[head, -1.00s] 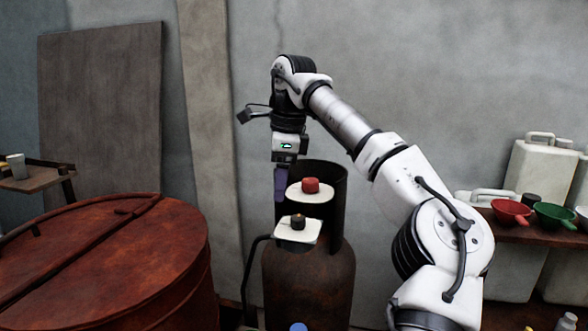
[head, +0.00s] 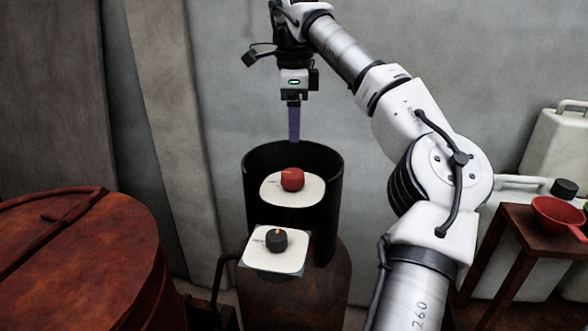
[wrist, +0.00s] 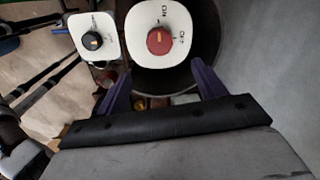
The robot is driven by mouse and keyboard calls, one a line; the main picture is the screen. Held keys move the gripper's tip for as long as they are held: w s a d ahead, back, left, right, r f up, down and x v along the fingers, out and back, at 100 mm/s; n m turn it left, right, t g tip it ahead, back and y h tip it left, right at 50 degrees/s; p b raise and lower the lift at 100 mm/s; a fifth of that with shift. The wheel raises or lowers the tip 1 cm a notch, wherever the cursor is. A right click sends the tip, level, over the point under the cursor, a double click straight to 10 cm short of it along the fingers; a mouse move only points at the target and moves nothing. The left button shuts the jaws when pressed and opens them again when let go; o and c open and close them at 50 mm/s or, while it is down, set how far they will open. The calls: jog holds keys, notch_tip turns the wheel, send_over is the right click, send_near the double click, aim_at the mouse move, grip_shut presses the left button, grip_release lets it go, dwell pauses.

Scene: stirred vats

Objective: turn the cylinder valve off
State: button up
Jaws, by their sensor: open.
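The gas cylinder (head: 290,300) is rusty brown with a dark open collar (head: 334,190) at its top. A red knob (head: 292,179) sits on a round-cornered white plate inside the collar. In the wrist view the red knob (wrist: 160,41) carries a pale mark, and its plate (wrist: 148,59) reads ON and OFF. A black knob (head: 276,240) with an orange mark sits on a second white plate in front of the collar; it also shows in the wrist view (wrist: 92,41). My gripper (head: 294,138) points down above the collar's back, its purple fingers apart and empty, clear of both knobs.
A large rusty lidded vat (head: 80,265) stands at the left. A brown shelf (head: 505,245) with a red funnel (head: 560,215) and white jugs (head: 560,140) is at the right. A grey wall lies close behind the cylinder.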

aim_at(294, 173)
jog(key=f, duration=0.6)
jog(key=f+p, duration=0.1)
jog(key=f, duration=0.6)
jog(key=shift+w, duration=0.2)
jog(key=shift+c, duration=0.3)
jog(key=shift+r, duration=0.1)
jog(key=c, duration=0.9)
